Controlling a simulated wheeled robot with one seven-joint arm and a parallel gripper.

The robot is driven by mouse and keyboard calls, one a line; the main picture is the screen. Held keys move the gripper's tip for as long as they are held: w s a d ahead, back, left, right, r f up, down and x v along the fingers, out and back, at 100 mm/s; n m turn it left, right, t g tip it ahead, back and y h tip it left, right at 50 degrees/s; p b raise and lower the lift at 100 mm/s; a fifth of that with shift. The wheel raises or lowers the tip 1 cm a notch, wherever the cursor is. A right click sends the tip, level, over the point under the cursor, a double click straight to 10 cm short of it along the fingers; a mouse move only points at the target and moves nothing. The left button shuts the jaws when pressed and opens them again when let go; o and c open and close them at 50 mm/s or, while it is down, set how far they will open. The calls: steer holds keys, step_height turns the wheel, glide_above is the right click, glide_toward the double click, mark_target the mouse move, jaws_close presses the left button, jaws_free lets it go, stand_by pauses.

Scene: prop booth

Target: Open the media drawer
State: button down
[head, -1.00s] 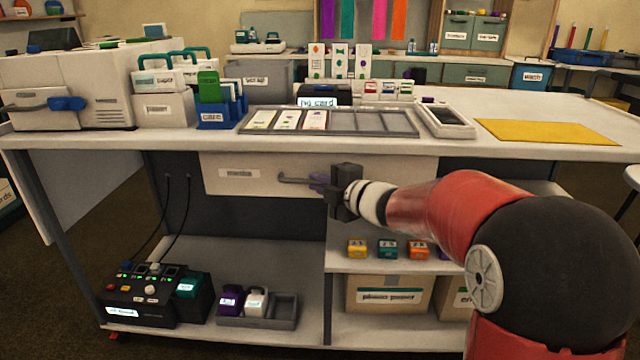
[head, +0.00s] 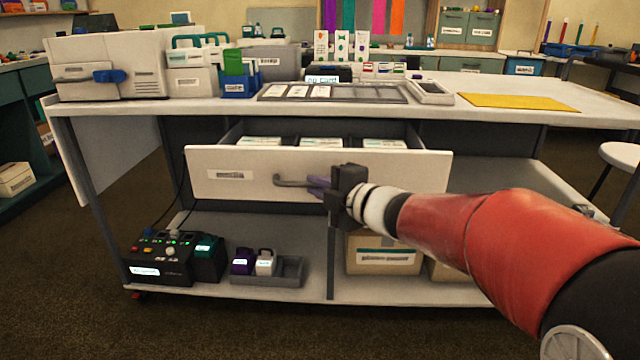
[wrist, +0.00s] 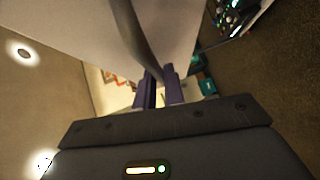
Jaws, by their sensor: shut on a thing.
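The media drawer (head: 260,185) is a wide cream-fronted drawer under the counter, with a label at its left. It stands pulled out, and stacks of pale cards (head: 320,142) show in compartments inside it. Its grey bar handle (head: 290,182) is on the front. My gripper (head: 319,186) is at the right part of the handle, its purple fingers shut on it. In the wrist view the handle (wrist: 135,40) runs down between the two purple fingers (wrist: 160,88), with the drawer front beside it.
The counter (head: 540,108) above holds a card tray (head: 420,100), a yellow sheet (head: 520,101) and label boxes. A black control box (head: 160,258) and a small grey tray (head: 290,270) sit on the lower shelf. Open floor lies in front. A stool (head: 620,154) stands at the right.

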steer(key=s, duration=0.7)
steer(key=shift+s+b, duration=0.3)
steer(key=shift+b, duration=0.1)
steer(key=c, duration=1.5)
jaws_free()
steer(key=shift+a, duration=0.1)
steer(key=p+v, duration=0.1)
steer(key=v, duration=0.7)
